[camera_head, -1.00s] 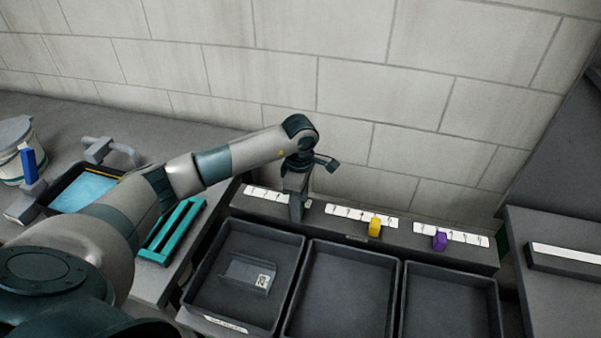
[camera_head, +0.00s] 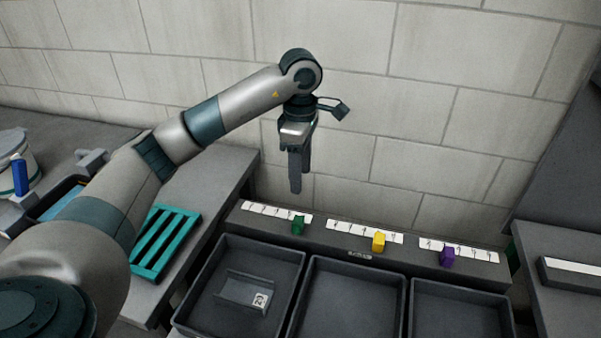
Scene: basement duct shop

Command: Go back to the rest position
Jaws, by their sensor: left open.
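My left arm comes in from the left in the head view. My left gripper (camera_head: 299,172) points down, open and empty, in the air above the dark rail (camera_head: 361,256). A green slider (camera_head: 298,225) sits on the rail at its left scale, below and apart from the gripper. A yellow slider (camera_head: 379,242) sits at the middle scale and a purple slider (camera_head: 447,257) at the right scale. My right gripper is not in view.
Three dark trays stand in front of the rail; the left tray (camera_head: 204,287) holds a grey channel piece (camera_head: 245,290) with a label. A teal slatted rack (camera_head: 165,241) lies on the left bench. A block wall (camera_head: 420,80) stands behind. A white bucket (camera_head: 10,150) is far left.

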